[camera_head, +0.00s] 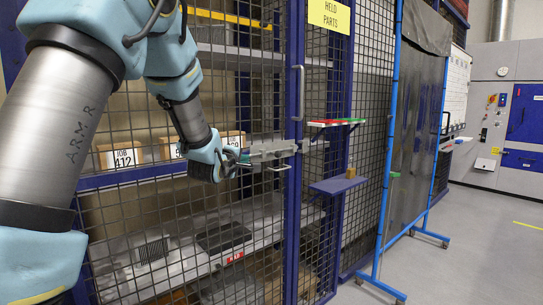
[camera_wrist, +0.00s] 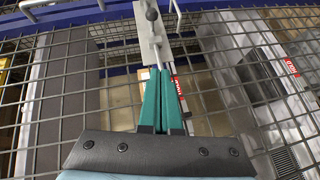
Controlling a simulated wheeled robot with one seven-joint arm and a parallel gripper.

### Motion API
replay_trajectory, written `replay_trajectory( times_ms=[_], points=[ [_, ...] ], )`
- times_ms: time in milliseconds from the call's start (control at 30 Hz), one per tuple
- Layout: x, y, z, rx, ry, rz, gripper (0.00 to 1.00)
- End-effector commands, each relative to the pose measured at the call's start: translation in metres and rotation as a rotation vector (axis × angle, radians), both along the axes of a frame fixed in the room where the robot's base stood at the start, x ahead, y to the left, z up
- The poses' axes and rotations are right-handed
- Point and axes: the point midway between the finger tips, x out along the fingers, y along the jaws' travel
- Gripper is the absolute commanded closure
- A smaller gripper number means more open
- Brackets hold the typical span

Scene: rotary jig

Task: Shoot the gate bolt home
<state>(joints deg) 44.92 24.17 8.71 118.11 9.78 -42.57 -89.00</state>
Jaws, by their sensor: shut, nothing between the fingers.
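The gate bolt (camera_head: 272,151) is a grey metal fitting on the mesh gate (camera_head: 150,215), beside the blue upright at the gate's right edge. In the wrist view the bolt (camera_wrist: 147,42) is a pale plate with a rod and a dark round knob (camera_wrist: 151,15). My gripper (camera_head: 240,160) is at the bolt's left end in the head view. In the wrist view its teal fingers (camera_wrist: 162,72) are shut with nothing between them, tips over the near end of the bolt. I cannot tell whether they touch it. The bolt's seating in its keeper is unclear.
A vertical handle (camera_head: 298,92) stands above the bolt. A small blue shelf (camera_head: 333,186) with a brass padlock (camera_head: 350,172) and a red and green shelf (camera_head: 335,123) project right of the gate. Boxes (camera_head: 122,155) sit behind the mesh.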

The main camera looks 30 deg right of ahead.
Motion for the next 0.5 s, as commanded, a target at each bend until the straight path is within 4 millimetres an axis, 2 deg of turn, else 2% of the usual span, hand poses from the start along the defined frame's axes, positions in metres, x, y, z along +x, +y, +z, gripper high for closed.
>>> replay_trajectory(
  times_ms=[33,133,500],
  points=[
    [-0.0026,-0.0089,0.0029,-0.029,-0.001,-0.013,1.00],
    [-0.0043,-0.0159,0.0068,-0.062,0.002,-0.021,1.00],
    [-0.0033,-0.0173,0.0072,-0.065,0.003,-0.022,1.00]
  ],
)
